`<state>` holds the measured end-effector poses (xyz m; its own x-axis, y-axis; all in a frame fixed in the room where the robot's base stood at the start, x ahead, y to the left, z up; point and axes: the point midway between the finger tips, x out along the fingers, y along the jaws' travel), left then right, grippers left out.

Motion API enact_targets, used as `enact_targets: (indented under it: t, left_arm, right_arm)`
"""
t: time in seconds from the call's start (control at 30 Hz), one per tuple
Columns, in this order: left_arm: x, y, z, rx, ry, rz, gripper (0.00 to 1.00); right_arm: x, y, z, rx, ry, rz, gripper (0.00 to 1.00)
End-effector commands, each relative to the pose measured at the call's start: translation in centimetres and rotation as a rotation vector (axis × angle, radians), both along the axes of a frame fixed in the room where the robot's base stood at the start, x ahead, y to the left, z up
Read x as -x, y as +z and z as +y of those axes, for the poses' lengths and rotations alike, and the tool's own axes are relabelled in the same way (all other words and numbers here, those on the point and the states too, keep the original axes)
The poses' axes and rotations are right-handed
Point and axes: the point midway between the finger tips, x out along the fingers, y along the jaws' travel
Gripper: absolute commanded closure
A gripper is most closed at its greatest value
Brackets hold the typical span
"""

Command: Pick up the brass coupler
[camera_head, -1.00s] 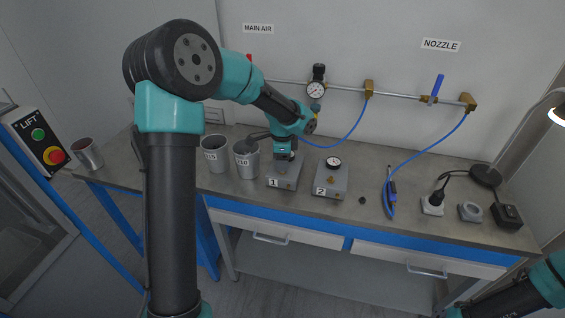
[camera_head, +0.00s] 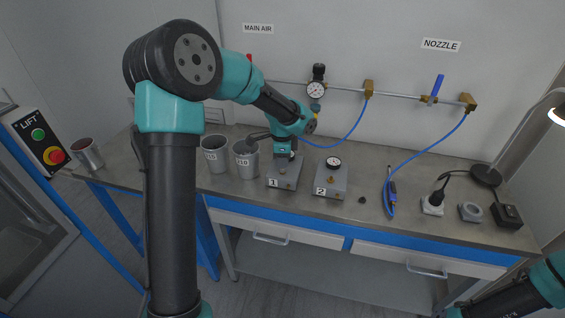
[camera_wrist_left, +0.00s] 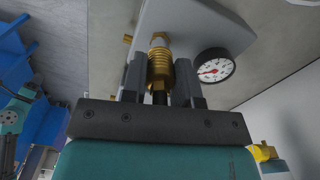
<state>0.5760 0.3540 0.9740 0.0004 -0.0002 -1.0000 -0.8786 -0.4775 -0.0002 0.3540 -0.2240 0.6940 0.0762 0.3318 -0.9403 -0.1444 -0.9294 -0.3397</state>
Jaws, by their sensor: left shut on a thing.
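The brass coupler (camera_wrist_left: 160,68) is a ribbed gold cylinder, seen in the left wrist view between the two dark fingers of my left gripper (camera_wrist_left: 160,74). The gripper is shut on it. A silver fitting shows at its far end, in line with it; I cannot tell whether they touch. In the head view my left gripper (camera_head: 284,154) points down over the grey block marked 1 (camera_head: 284,183), and the coupler is too small to make out there. Part of my right arm shows at the lower right; its gripper is out of view.
Block 2 (camera_head: 331,190) with a dial gauge (camera_head: 333,162) stands right of block 1. Two metal cups, (camera_head: 214,158) and (camera_head: 246,165), stand close on the left. A blue hose (camera_head: 389,205), a plug and a lamp are on the right. The bench front is mostly clear.

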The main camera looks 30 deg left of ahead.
Motion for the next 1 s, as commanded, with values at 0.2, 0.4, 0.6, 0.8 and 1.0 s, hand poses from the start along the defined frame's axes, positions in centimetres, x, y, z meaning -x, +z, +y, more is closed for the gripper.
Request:
enact_targets:
  t: [0.2,0.4,0.6,0.8,1.0]
  left_arm:
    - [0.0,0.0,0.0,0.0,0.0,0.0,1.0]
    - [0.0,0.2,0.0,0.0,0.0,-0.001,1.0]
    - [-0.1,1.6,0.0,-0.001,0.001,-0.003,1.0]
    - [0.0,3.7,0.0,-0.001,0.0,-0.003,1.0]
    - [2.1,3.9,-1.3,0.0,-0.003,-0.001,1.0]
  right_arm:
    - [0.0,0.0,0.0,0.0,0.0,0.0,1.0]
    - [0.0,0.0,0.0,0.0,0.0,0.0,1.0]
    - [0.0,0.0,0.0,0.0,0.0,0.0,1.0]
    - [0.0,0.0,0.0,0.0,0.0,0.0,1.0]
    - [0.0,0.0,0.0,0.0,0.0,0.0,1.0]
